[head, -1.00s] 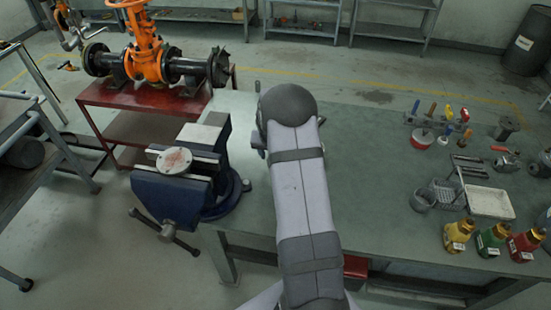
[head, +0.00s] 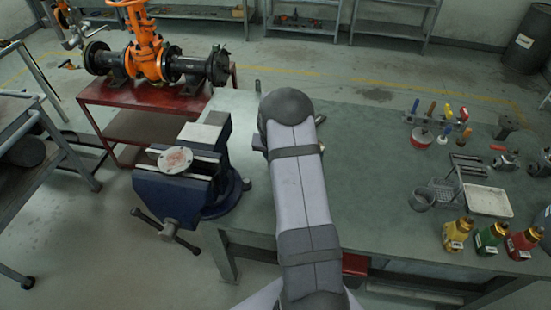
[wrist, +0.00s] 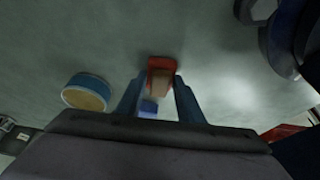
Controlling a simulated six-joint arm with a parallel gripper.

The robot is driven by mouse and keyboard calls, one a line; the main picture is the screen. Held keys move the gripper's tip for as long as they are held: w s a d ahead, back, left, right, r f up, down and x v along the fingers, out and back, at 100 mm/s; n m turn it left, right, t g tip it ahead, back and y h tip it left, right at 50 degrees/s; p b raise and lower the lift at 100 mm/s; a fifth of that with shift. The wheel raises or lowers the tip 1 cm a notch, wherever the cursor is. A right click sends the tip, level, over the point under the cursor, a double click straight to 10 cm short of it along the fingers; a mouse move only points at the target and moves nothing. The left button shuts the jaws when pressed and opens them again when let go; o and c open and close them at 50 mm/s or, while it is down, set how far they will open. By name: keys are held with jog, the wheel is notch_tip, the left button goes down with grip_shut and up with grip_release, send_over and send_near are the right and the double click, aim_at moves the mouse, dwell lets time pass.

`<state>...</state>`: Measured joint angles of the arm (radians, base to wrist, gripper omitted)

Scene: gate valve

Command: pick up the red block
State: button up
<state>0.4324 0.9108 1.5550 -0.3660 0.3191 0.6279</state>
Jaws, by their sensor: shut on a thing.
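In the wrist view, a red block (wrist: 162,64) with a brownish face towards the camera sits between my fingertips. My gripper (wrist: 160,82) has its two blue-grey fingers closed in on the block's sides. A small blue and white piece (wrist: 149,106) shows between the fingers, nearer the camera; I cannot tell whether it touches the block. How far the block is from the green tabletop is unclear. In the head view my own arm hides the gripper and the block.
A blue round tin with a tan top (wrist: 86,92) stands left of my gripper. The blue vise (head: 180,185) sits at the bench's left end. Bottles (head: 492,238), a tray (head: 488,202) and tools fill the right side. The orange valve (head: 145,55) stands on a red table behind.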

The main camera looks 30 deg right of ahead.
jog(key=shift+r, duration=0.1)
notch_tip(320, 180, up, 10)
jog(key=b, duration=0.2)
dwell(0.3)
jog(key=shift+o, duration=1.1)
jog(key=shift+w+a+r, duration=0.15)
jog(key=shift+a, duration=0.05)
jog(key=shift+c, duration=0.4)
jog(key=w+a+r+n+t+y+p, duration=0.1)
jog(key=w+a+r+n+p, duration=0.15)
jog(key=a+r+p, duration=0.65)
jog(key=w+a+r+n+p, duration=0.2)
jog(key=w+a+r+p, duration=0.1)
jog(key=a+r, duration=1.1)
jog(key=s+a+r+n+y+p, duration=0.1)
jog(key=s+a+r+n+p, duration=0.1)
jog(key=s+a+r+p, duration=0.45)
jog(key=s+f+n+y+b, duration=0.1)
jog(key=s+f+n+b, duration=0.1)
jog(key=s+f, duration=0.3)
jog(key=shift+s+a+b, duration=0.15)
jog(key=shift+s+b, duration=0.3)
jog(key=shift+s, duration=0.3)
